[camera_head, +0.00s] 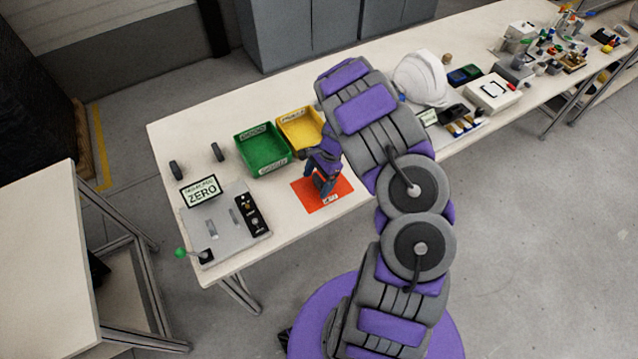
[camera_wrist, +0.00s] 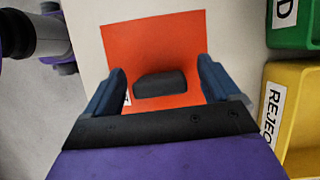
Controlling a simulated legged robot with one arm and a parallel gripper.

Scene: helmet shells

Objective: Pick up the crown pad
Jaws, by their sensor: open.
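A dark grey, rounded pad (camera_wrist: 161,84), which I take for the crown pad, lies on the orange mat (camera_wrist: 150,45). In the wrist view my gripper (camera_wrist: 162,68) is open, with one blue finger on each side of the pad and visible gaps between. Whether the fingertips are down at the pad's height I cannot tell. In the head view my gripper (camera_head: 321,188) is over the orange mat (camera_head: 305,196), and the pad there is hidden behind it.
A green bin (camera_head: 262,150) and a yellow bin (camera_head: 299,127) marked REJECT stand behind the mat. A grey device reading ZERO (camera_head: 200,190) is to the left. Two dark upright pieces (camera_head: 176,170) (camera_head: 217,152) stand further back. A white helmet shell (camera_head: 420,78) is to the right.

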